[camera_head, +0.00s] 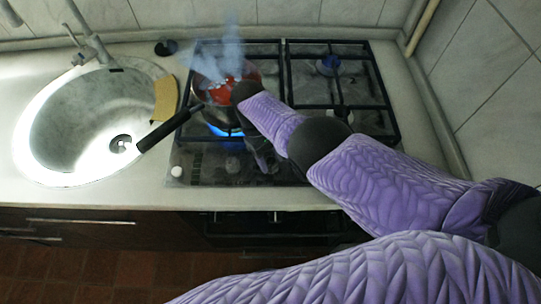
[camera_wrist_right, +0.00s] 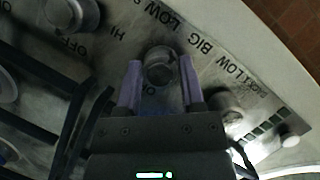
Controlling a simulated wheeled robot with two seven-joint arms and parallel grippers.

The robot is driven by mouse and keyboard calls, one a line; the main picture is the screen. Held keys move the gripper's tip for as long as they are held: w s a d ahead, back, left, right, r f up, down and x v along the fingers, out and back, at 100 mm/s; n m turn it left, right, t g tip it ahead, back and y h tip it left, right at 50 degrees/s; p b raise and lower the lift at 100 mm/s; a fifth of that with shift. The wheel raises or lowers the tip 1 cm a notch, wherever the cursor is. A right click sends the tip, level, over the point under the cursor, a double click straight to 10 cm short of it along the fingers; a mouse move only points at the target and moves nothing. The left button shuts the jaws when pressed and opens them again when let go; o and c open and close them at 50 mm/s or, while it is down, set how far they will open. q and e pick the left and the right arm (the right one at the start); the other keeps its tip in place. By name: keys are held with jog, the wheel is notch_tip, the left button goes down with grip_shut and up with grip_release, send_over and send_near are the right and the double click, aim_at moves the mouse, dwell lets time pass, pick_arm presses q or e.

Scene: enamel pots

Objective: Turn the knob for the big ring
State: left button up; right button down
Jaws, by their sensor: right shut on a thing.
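The knob (camera_wrist_right: 160,66) is round and metallic, on the stove's front panel, with the word BIG printed close by in the right wrist view. My right gripper (camera_wrist_right: 160,82) has its two purple fingers on either side of this knob and is shut on it. In the head view my right gripper (camera_head: 262,165) is down at the panel's front edge, and the knob is hidden there by the gripper and arm. Blue flame (camera_head: 224,130) shows at the front left burner, under a steaming pan (camera_head: 206,94) with red contents. My left gripper is not in view.
The pan's black handle (camera_head: 166,131) sticks out over the counter toward the sink (camera_head: 62,125). A tan block (camera_head: 166,99) lies between sink and stove. Another knob (camera_wrist_right: 226,103) sits beside my gripper. Blue shows at the back right burner (camera_head: 328,65).

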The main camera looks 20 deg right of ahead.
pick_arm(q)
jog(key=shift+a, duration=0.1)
pick_arm(e)
jog(key=shift+n, duration=0.3)
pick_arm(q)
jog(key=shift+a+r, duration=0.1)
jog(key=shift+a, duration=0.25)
pick_arm(e)
jog(key=shift+c, duration=1.2)
grip_release()
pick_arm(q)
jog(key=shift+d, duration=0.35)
pick_arm(e)
jog(key=shift+o, duration=0.2)
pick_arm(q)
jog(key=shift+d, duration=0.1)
